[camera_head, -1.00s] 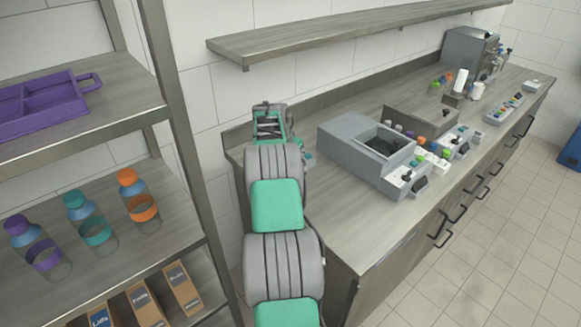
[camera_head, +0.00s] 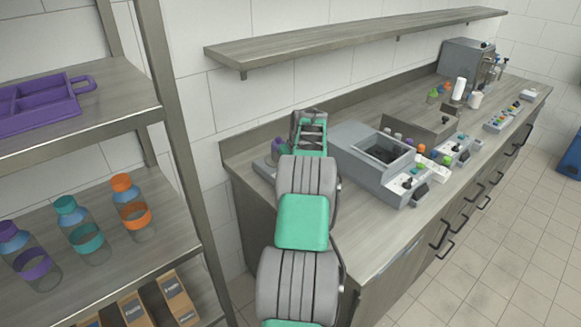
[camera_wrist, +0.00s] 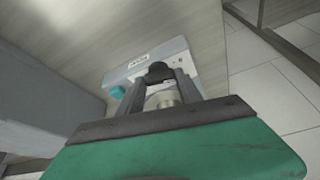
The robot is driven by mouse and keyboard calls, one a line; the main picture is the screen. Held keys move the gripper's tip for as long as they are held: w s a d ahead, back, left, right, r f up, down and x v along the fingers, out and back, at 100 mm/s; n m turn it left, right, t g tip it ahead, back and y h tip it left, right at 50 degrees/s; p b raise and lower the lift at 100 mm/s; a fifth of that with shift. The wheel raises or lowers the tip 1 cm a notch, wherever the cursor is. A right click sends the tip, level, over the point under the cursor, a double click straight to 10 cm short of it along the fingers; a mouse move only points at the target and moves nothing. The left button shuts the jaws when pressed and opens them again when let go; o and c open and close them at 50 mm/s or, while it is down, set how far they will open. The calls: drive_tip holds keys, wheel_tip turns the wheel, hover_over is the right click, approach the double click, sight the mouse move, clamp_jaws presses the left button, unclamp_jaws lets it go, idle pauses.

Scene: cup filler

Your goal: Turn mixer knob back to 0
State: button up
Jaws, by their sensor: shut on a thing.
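The mixer shows in the wrist view as a pale grey box (camera_wrist: 120,75) with a small white label and a teal part (camera_wrist: 117,92) on its left. My gripper (camera_wrist: 160,80) is shut on a black knob (camera_wrist: 157,71) at the mixer, with one finger on either side. A pale round part shows between the fingers. The knob's pointer and scale cannot be read. In the head view, a grey device (camera_head: 264,168) with a purple part (camera_head: 278,146) stands at the counter's left end, partly behind my arm. My fingertips are hidden there.
A large grey machine (camera_head: 350,140) with an open top stands right of my arm. Small coloured items and control boxes line the counter beyond it. A wall shelf (camera_head: 350,38) runs above. A metal rack (camera_head: 170,120) with bottles (camera_head: 133,205) stands at the left.

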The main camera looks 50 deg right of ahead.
drive_tip(key=shift+d+r+n+t+y+p, duration=0.1)
drive_tip(key=shift+n+t+y+p, duration=0.3)
drive_tip(key=shift+n+p, duration=0.9)
drive_tip(key=shift+n, duration=0.3)
drive_tip(key=o, duration=1.4)
drive_tip(key=b+v, duration=0.1)
drive_tip(key=v, duration=0.6)
drive_tip(key=shift+s+r, duration=0.1)
drive_tip(key=shift+r, duration=0.25)
